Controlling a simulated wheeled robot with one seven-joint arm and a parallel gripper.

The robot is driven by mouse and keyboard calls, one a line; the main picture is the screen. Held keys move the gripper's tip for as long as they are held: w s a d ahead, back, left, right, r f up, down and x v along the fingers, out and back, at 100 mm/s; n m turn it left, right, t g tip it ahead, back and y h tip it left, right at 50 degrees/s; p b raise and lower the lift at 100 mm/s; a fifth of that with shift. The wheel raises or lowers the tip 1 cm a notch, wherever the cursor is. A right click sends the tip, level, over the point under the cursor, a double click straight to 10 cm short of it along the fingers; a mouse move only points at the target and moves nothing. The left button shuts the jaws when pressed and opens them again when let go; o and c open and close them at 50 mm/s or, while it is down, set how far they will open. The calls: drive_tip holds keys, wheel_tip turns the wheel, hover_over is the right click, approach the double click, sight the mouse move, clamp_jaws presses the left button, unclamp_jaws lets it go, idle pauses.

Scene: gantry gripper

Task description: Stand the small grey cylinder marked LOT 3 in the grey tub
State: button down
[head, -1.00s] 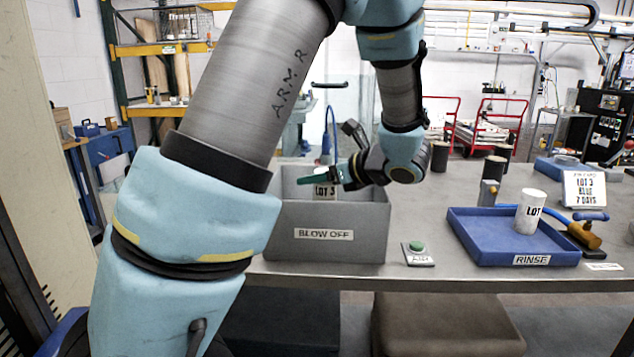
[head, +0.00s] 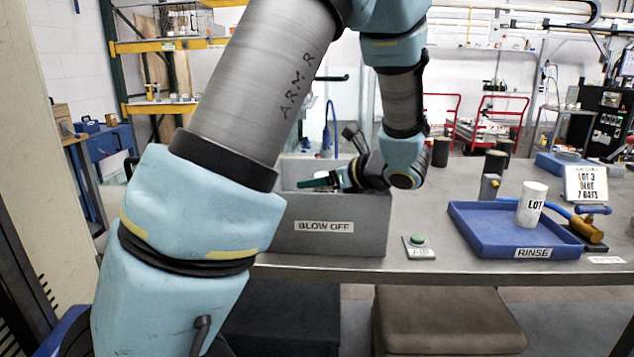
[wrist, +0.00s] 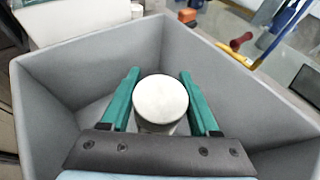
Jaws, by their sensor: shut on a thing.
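The grey tub (head: 350,243), labelled BLOW OFF, stands at the table's front edge, partly behind my arm in the head view. My gripper (head: 312,182) reaches in over its rim from the right, its green fingers pointing left. In the wrist view, my gripper (wrist: 160,76) is shut on a small cylinder (wrist: 160,100), whose pale round top shows between the fingers. The cylinder is inside the tub walls (wrist: 60,75). In the head view the front wall hides it. I cannot tell whether its base touches the tub floor.
A blue tray (head: 480,247) labelled RINSE holds a larger white cylinder (head: 531,204) marked LOT. A green button (head: 418,240) sits between tub and tray. A sign (head: 585,184) reads LOT 3 BLUE 7 DAYS. Dark cylinders (head: 494,164) and an orange-handled tool (head: 586,229) stand or lie nearby.

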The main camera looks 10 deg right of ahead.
drive_tip(key=shift+f, duration=0.15)
drive_tip(key=shift+c, duration=0.6)
unclamp_jaws()
drive_tip(key=shift+r+p, duration=0.75)
drive_tip(key=shift+p, duration=0.15)
drive_tip(key=shift+s+d+r, duration=0.1)
drive_tip(key=shift+s+d, duration=0.1)
drive_tip(key=b+v, duration=0.2)
drive_tip(key=v, duration=0.9)
drive_tip(key=shift+s+b, duration=0.2)
drive_tip(key=shift+b, duration=0.15)
